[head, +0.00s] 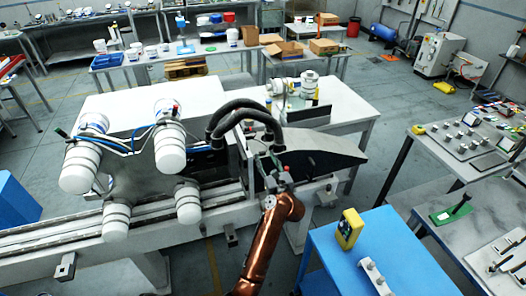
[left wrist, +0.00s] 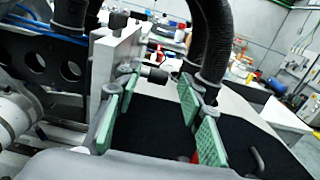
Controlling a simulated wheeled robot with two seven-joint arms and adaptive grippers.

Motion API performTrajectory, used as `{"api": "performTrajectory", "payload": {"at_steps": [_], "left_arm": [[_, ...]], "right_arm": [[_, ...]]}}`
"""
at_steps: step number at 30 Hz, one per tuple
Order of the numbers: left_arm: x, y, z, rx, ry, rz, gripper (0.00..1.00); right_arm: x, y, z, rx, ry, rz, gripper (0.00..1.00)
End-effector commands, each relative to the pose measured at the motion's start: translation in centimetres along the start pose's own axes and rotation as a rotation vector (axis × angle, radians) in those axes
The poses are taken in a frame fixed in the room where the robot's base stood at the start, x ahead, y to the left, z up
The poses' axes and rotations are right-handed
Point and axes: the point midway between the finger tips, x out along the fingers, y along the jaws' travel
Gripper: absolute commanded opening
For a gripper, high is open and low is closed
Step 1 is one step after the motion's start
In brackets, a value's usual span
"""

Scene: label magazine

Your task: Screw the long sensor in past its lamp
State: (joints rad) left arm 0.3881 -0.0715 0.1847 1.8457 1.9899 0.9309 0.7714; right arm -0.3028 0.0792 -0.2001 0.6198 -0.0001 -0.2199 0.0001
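My left gripper (head: 272,168) is at the machine, just below the two black hoses (head: 240,112) in the head view. In the left wrist view its green-padded fingers (left wrist: 157,90) stand wide apart, with nothing held between them. Beyond the fingers, a short dark cylindrical part (left wrist: 154,74) sticks out to the right from an upright grey metal block (left wrist: 115,58). It may be the sensor, but I cannot tell for sure. I cannot make out a lamp on it or its thread. My right gripper is not in view.
White rollers (head: 170,148) and a rail (head: 165,215) lie left of the gripper. A blue cart top (head: 325,250) with a yellow device (head: 350,228) stands in front. The hoses arch close above the gripper.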

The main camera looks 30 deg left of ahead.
Motion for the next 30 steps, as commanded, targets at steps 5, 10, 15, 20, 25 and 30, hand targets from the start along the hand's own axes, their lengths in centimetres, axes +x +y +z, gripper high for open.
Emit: {"api": "performTrajectory", "payload": {"at_steps": [5, 10, 15, 20, 25, 30], "left_arm": [[2.7, 0.0, 0.2, 0.003, -0.003, -0.001, 0.36], [4.1, 0.0, 0.1, 0.003, -0.002, -0.001, 0.36], [4.3, -0.1, 0.0, 0.002, -0.001, -0.002, 0.36], [4.3, -0.1, 0.0, 0.003, -0.001, -0.001, 0.35], [4.3, 0.0, 0.0, 0.003, -0.001, -0.001, 0.23], [4.3, -0.1, 0.0, 0.003, -0.001, -0.001, 0.11]], "right_arm": [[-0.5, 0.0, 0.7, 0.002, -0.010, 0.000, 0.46], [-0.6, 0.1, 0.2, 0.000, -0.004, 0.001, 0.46], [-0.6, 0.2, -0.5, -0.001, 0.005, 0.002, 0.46], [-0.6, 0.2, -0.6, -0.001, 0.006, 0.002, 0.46], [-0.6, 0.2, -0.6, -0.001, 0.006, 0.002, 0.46], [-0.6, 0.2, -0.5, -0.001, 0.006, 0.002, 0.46]]}}
